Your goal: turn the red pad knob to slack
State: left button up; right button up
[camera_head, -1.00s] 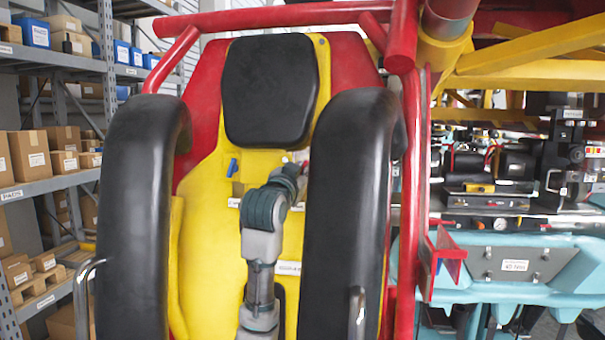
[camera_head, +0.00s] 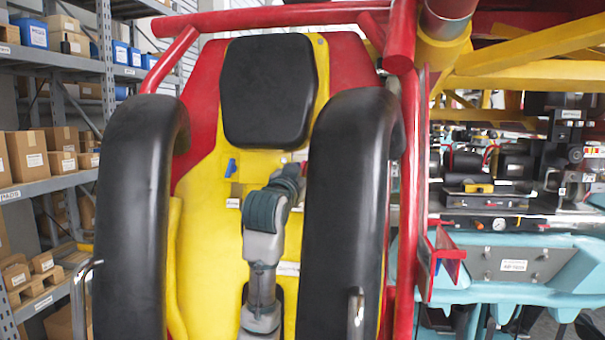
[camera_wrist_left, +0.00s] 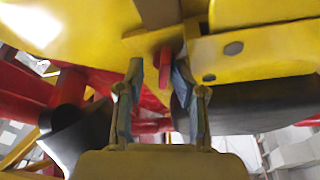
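A small red knob (camera_wrist_left: 165,66), likely the red pad knob, sticks out below a yellow block in the left wrist view. My left gripper (camera_wrist_left: 157,72) is open, its two fingers on either side of this knob. The knob is closer to the right-hand finger; I cannot tell whether they touch. In the head view my left arm reaches up the yellow seat back (camera_head: 205,235), and its fingers are hidden near the right black restraint. The red knob cannot be made out there. My right gripper is not in view.
Two thick black restraints (camera_head: 135,215) and (camera_head: 345,215) flank my arm. A black headrest (camera_head: 268,90) is above, and a small blue part (camera_head: 231,168) sits left of the arm. Shelves with boxes (camera_head: 27,155) stand left; a teal bench (camera_head: 510,280) stands right.

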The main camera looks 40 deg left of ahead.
pick_arm(q)
jog(key=shift+a+f, duration=0.1)
jog(key=shift+a, duration=0.05)
jog(key=v, duration=1.2)
jog(key=shift+a, duration=0.2)
